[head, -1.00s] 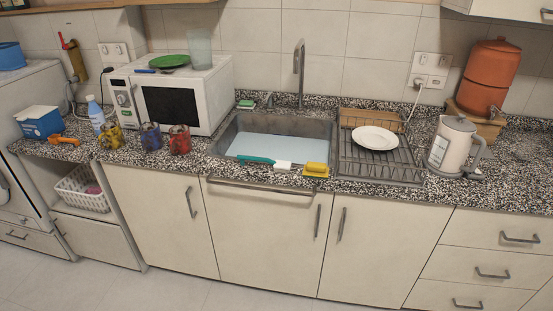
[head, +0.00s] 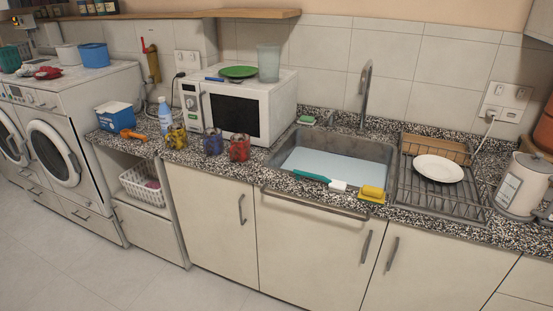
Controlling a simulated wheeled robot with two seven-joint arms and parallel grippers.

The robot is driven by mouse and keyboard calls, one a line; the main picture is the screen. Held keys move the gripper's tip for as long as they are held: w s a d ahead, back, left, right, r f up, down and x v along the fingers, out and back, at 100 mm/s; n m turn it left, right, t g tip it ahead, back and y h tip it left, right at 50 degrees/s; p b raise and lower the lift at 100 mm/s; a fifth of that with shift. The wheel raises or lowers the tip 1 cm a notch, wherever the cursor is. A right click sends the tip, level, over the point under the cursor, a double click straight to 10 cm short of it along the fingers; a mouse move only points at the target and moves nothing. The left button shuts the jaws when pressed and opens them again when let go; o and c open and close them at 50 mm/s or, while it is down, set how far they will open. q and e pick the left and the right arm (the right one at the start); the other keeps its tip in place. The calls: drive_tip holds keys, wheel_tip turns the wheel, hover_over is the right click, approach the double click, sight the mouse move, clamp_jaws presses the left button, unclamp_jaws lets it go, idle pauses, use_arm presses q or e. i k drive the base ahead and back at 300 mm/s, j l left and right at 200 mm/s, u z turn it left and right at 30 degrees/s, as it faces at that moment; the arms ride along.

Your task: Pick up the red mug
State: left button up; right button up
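The red mug (head: 239,147) stands on the speckled countertop in the head view, in front of the microwave. It is dark-patterned and stands at the right end of a row of three mugs. A blue mug (head: 213,142) is just left of it, and a yellow mug (head: 177,137) is further left. Neither of my grippers shows in the head view.
The white microwave (head: 245,105) stands close behind the mugs. The sink (head: 330,150) is to their right, with a green-handled brush (head: 312,177) and yellow sponge (head: 373,192) at its front edge. A blue box (head: 115,116) is to the left. The floor (head: 130,275) in front is clear.

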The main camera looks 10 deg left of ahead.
sight(240, 150)
drive_tip(key=i+l+u, duration=0.15)
drive_tip(key=i, duration=0.3)
drive_tip(key=i+l+u, duration=0.1)
drive_tip(key=i, duration=0.4)
drive_tip(key=i+l+u, duration=0.15)
drive_tip(key=i+l, duration=0.2)
drive_tip(key=i, duration=0.1)
